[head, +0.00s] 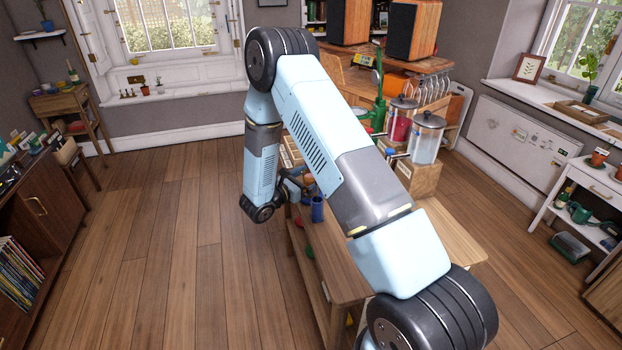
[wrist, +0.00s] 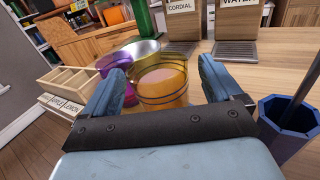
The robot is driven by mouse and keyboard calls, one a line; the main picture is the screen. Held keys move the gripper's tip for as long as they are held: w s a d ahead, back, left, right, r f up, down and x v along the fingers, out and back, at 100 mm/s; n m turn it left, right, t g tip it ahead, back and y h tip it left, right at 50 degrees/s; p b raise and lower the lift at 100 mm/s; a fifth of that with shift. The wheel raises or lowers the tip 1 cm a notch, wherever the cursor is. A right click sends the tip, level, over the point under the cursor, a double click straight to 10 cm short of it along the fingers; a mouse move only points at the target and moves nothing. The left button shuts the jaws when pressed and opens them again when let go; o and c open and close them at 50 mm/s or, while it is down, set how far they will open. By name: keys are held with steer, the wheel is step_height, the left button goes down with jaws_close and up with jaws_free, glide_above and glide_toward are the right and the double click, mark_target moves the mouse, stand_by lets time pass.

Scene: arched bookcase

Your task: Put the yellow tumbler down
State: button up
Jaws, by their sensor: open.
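The yellow tumbler (wrist: 163,84) stands upright on the wooden worktop, with dark bands around it, in the wrist view. My gripper (wrist: 161,70) is open, with one blue finger on each side of the tumbler. A small gap seems to show beside the right finger; I cannot tell whether the left finger touches it. The tumbler's lower part is partly hidden behind the gripper's dark crossbar. In the head view my arm hides the tumbler.
A purple tumbler (wrist: 112,62) stands close by the left finger, with a metal bowl (wrist: 138,47) behind. A blue pot (wrist: 285,128) holding a rod is at right. A divided wooden box (wrist: 66,86) is at left. Drink dispensers (head: 427,138) stand on the worktop (head: 350,280).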

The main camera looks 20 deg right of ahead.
steer(key=v, duration=1.1)
steer(key=shift+s+a, duration=0.1)
steer(key=shift+s, duration=0.05)
